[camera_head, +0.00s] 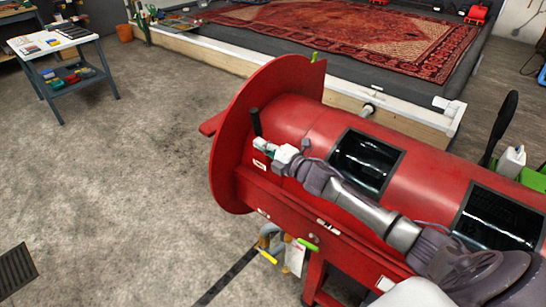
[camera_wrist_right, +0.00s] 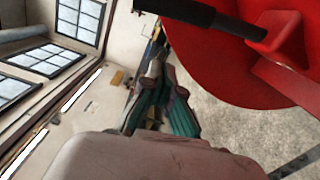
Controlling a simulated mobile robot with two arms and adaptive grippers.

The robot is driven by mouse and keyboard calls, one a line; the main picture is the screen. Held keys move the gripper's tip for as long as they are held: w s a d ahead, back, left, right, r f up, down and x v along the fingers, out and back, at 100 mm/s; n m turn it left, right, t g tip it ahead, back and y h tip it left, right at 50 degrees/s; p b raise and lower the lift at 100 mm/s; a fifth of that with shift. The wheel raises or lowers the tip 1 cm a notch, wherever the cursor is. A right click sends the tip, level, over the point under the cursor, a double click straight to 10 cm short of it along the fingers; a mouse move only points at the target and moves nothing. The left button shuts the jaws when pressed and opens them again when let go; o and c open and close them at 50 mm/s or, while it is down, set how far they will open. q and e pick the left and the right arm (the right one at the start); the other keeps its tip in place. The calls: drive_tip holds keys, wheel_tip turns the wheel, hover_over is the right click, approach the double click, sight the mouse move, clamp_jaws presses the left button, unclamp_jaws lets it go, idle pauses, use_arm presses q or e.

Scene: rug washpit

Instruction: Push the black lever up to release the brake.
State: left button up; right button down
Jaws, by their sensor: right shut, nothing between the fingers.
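The black lever (camera_head: 256,122) stands nearly upright at the left end of the red drum machine, in front of its round red end plate (camera_head: 232,150). In the right wrist view the black grip (camera_wrist_right: 190,12) crosses the top edge, joined to a red bracket (camera_wrist_right: 278,35). My right gripper (camera_head: 268,156) is just below and right of the lever in the head view. In the wrist view its teal-padded fingers (camera_wrist_right: 165,95) are shut with nothing between them, and they appear apart from the grip. My left gripper is not in view.
The red drum (camera_head: 310,122) has dark openings along its side. Yellow (camera_head: 268,257) and green (camera_head: 308,243) handles sit low on its front. A patterned rug (camera_head: 370,35) lies in the pit behind. A small table (camera_head: 62,50) stands far left; the floor (camera_head: 110,190) between is clear.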

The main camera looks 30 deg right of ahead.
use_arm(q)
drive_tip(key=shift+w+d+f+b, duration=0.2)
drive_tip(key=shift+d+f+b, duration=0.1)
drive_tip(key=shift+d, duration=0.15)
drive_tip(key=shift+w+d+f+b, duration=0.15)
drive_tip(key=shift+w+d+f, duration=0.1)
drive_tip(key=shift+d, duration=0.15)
use_arm(e)
drive_tip(key=v, duration=0.5)
drive_tip(key=shift+s+d, duration=0.1)
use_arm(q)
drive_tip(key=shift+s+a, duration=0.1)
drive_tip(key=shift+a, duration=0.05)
use_arm(e)
drive_tip(key=shift+s+f, duration=0.1)
